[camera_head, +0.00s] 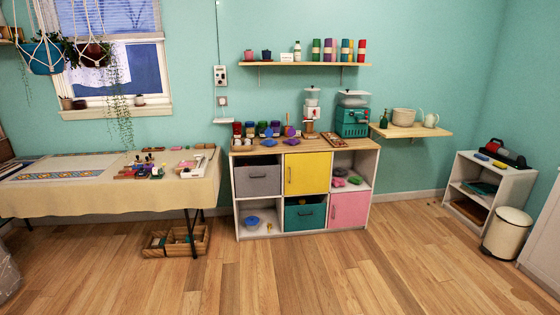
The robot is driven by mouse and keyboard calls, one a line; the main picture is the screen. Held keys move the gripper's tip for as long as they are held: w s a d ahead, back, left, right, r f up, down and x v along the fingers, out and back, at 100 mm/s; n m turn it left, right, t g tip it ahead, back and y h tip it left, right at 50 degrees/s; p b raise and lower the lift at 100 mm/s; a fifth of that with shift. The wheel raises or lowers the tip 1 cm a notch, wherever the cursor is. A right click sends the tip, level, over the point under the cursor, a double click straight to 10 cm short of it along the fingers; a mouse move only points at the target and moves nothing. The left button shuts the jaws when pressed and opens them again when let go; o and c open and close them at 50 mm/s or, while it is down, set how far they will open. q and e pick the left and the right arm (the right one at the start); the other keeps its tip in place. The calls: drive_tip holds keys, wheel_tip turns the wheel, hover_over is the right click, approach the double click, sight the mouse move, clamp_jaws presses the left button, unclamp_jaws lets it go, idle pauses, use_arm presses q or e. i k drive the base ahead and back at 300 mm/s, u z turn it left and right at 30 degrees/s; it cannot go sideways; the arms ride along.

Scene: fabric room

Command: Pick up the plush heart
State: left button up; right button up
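I cannot make out a plush heart for certain. Small soft-looking coloured items lie in the open upper right compartment of the storage cabinet (239,216). One is pinkish red (340,171), one is purple (338,182) and one is green (355,180). They are too small to tell their shapes. A blue item (252,220) sits in the open lower left compartment. Neither of my grippers is in view.
A cloth-covered table (110,197) stands at left, with a wooden crate (160,250) under its right end. A low white shelf (478,170) and a cream bin (507,235) stand at right. The wooden floor (330,275) in front is clear.

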sight(268, 142)
drive_tip(key=z, duration=0.1)
drive_tip(key=i, duration=2.2)
drive_tip(key=z, duration=0.2)
drive_tip(key=i, duration=2.45)
drive_tip(key=z, duration=0.05)
